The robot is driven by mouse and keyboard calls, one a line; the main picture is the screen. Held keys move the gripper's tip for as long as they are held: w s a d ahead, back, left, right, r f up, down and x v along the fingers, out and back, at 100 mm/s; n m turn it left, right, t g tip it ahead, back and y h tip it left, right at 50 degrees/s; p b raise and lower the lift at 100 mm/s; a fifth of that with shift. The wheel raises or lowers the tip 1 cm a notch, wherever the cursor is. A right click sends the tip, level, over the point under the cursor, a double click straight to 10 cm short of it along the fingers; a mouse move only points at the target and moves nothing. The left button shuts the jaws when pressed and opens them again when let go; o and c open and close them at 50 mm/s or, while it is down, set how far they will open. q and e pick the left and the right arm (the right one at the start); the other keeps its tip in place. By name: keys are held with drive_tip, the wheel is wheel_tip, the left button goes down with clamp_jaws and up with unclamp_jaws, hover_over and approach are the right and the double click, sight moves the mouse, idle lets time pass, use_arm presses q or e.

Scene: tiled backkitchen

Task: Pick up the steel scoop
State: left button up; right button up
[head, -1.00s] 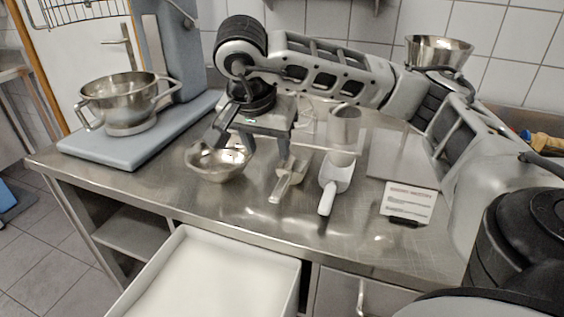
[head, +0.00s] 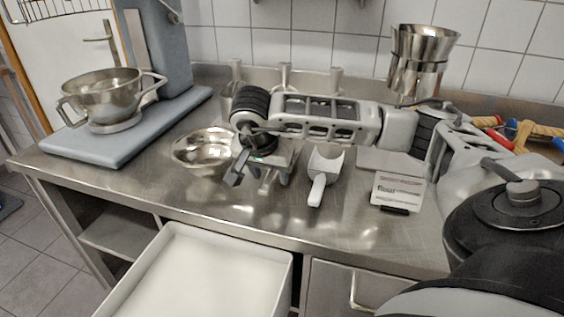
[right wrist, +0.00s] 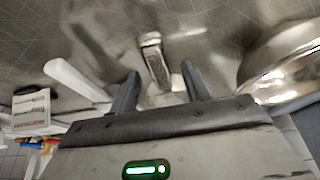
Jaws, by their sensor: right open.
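The steel scoop (head: 267,183) lies on the steel worktop, mostly hidden beneath my right gripper (head: 261,179) in the head view. In the right wrist view, the scoop's handle (right wrist: 153,58) points away from the gripper, and its near part runs between the two fingers. My right gripper (right wrist: 160,72) is open, with one finger on each side of the scoop. I cannot tell how far the fingertips are above the worktop. My left gripper is not in view.
A steel bowl (head: 204,149) stands close left of the gripper. A white-handled scoop (head: 318,185) lies to the right, beside a label card (head: 399,188). A mixing bowl (head: 103,95) sits on the blue-grey machine. A white bin (head: 205,270) is below the front edge.

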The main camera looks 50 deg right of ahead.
drive_tip(key=shift+x, duration=0.85)
clamp_jaws()
drive_tip(key=shift+r, duration=0.15)
